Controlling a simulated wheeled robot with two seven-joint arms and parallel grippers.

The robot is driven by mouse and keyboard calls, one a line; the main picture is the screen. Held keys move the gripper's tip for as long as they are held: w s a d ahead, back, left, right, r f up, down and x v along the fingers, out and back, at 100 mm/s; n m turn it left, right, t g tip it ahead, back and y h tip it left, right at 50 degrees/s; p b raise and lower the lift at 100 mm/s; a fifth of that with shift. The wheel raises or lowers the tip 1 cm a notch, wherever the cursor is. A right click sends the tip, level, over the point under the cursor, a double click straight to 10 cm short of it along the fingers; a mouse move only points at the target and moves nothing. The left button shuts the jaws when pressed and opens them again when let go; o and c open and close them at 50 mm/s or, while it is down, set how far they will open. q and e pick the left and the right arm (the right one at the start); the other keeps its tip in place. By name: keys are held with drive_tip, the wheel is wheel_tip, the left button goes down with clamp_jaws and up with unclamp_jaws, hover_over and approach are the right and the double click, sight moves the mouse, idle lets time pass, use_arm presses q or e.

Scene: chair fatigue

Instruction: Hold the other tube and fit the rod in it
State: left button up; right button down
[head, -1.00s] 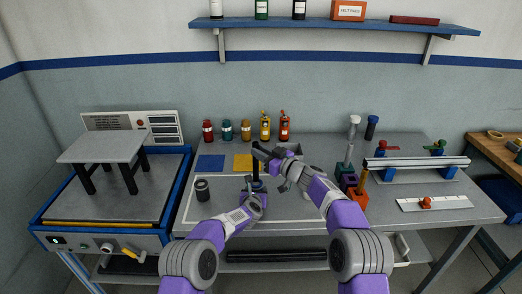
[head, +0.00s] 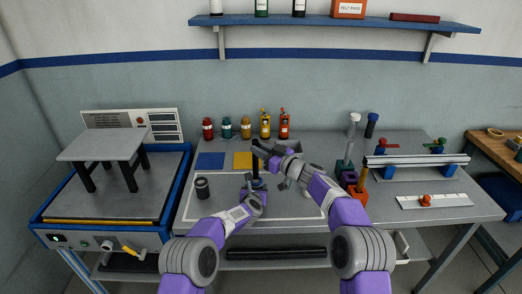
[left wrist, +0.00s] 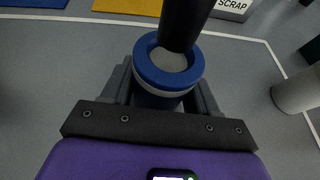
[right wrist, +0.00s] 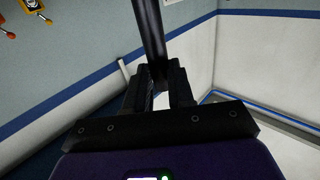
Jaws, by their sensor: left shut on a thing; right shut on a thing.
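My left gripper (left wrist: 160,100) is shut on a blue tube with a pale band (left wrist: 160,88), held upright over the table. Its round mouth faces up and shows a grey inside. My right gripper (right wrist: 160,90) is shut on a dark rod (right wrist: 150,30). In the head view the rod (head: 255,168) stands nearly vertical between the grippers, above the tube. In the left wrist view the rod's lower end (left wrist: 182,30) overlaps the far part of the tube's mouth; I cannot tell whether its tip is inside.
A dark cylinder with a pale band (head: 202,189) stands on the table at left. Blue (head: 211,161) and yellow (head: 243,160) mats lie behind the grippers. A scrap bin (left wrist: 235,8) is close behind. Bottles line the back edge; a rail fixture (head: 415,161) is at right.

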drive_tip(key=shift+f, duration=0.1)
drive_tip(key=shift+f, duration=3.9)
drive_tip(key=c, duration=0.9)
unclamp_jaws()
drive_tip(key=shift+s+d, duration=0.1)
drive_tip(key=shift+d, duration=0.05)
drive_tip(key=v, duration=1.1)
drive_tip(key=shift+s+d+r, duration=0.15)
drive_tip(key=shift+s+d, duration=0.1)
